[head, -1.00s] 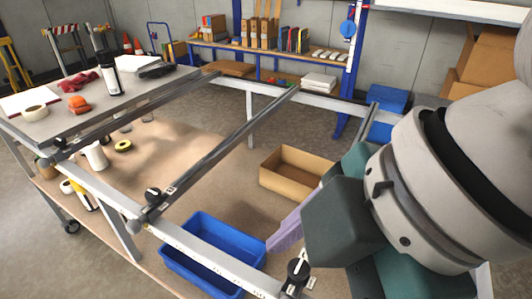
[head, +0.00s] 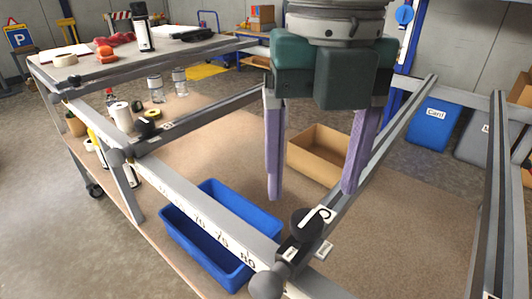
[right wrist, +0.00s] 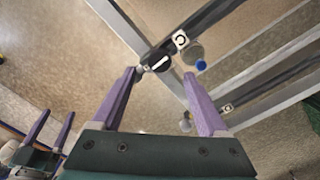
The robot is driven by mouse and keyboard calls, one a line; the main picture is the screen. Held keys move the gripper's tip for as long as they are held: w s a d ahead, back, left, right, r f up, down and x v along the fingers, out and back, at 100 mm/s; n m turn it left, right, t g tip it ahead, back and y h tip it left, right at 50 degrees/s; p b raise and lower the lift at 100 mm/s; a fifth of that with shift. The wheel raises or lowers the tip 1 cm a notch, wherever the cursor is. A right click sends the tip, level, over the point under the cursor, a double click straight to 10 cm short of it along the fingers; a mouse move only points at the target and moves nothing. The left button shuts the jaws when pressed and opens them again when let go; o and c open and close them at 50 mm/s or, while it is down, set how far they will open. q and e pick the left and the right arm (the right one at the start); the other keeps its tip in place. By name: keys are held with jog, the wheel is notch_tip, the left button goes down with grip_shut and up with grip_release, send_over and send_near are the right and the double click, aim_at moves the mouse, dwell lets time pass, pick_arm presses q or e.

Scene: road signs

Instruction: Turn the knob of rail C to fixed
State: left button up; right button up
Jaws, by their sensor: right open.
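The knob of rail C (head: 306,224) is black and sits on the near end of the rail (head: 385,140), beside a white label with a C (head: 320,213). In the right wrist view the knob (right wrist: 157,62) shows a white pointer line slanting up to the right, with the C label (right wrist: 180,40) behind it. My right gripper (head: 312,194) is open, its purple fingers pointing down on either side above the knob, apart from it. In the right wrist view my left gripper (right wrist: 51,126) shows at the lower left, with its fingers apart and empty.
A blue bin (head: 245,195) stands below left of the rail end, with a cardboard box (head: 292,155) beyond it. A numbered front beam (head: 190,205) runs below the gripper. Another rail (head: 205,115) lies left, and one (head: 492,190) right.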

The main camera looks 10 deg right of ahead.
aim_at(307, 218)
notch_tip(307, 218, down, 5)
jog(key=shift+f, duration=0.2)
grip_shut()
dwell(0.6)
